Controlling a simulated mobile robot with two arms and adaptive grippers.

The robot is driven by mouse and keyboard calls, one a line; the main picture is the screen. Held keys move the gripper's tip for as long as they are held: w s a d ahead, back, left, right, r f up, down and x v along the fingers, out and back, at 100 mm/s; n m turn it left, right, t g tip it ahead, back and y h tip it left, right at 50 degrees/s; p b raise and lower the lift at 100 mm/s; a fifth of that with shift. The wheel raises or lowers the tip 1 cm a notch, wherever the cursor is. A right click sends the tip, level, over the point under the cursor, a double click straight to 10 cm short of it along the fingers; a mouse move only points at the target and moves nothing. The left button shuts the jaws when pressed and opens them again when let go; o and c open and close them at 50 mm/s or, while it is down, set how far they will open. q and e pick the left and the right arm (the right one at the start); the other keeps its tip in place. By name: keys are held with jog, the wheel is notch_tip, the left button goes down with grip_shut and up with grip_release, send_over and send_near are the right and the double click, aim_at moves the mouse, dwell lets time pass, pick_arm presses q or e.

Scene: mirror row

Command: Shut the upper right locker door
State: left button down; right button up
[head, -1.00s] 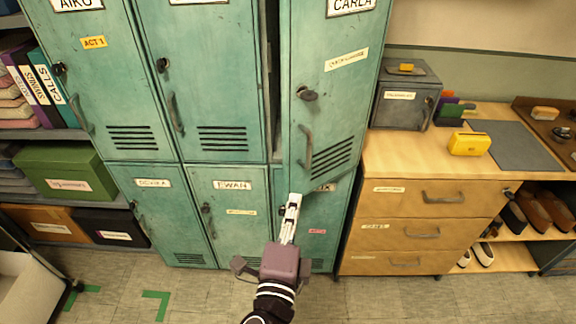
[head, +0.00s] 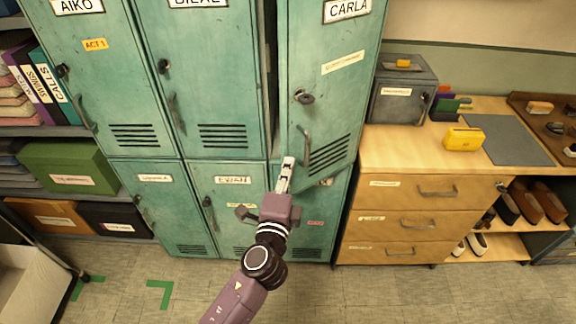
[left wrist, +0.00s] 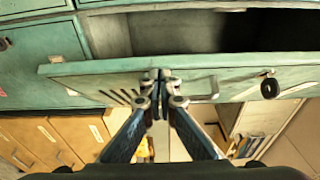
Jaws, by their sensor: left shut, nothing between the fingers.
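The upper right locker door (head: 330,95), green with a CARLA label, stands ajar. A dark gap shows along its left side in the head view. Its handle (head: 306,145) and slats are on the lower part. In the left wrist view the door (left wrist: 95,82) crosses the picture, with the dark locker interior (left wrist: 200,32) behind it. My left gripper (head: 287,162) is shut and empty, in front of the door's lower left part, below and left of the handle. In the left wrist view its fingertips (left wrist: 161,78) overlap the door; I cannot tell whether they touch. My right gripper is not in view.
Other green lockers (head: 205,85) stand shut on the left and below. A wooden drawer cabinet (head: 420,190) with a grey metal box (head: 400,92) and a yellow object (head: 463,139) stands close on the right. Shelves (head: 40,130) are at the far left.

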pick_arm(q)
jog(key=shift+a, duration=0.15)
jog(key=shift+w+a+b, duration=0.35)
jog(key=shift+w+a, duration=0.9)
jog(key=shift+w, duration=1.15)
jog(key=shift+w+a+b, duration=0.3)
jog(key=shift+w+a, duration=0.9)
jog(key=shift+w, duration=1.15)
jog(key=shift+w+a+b, duration=0.35)
jog(key=shift+w+a, duration=0.9)
jog(key=shift+w, duration=1.15)
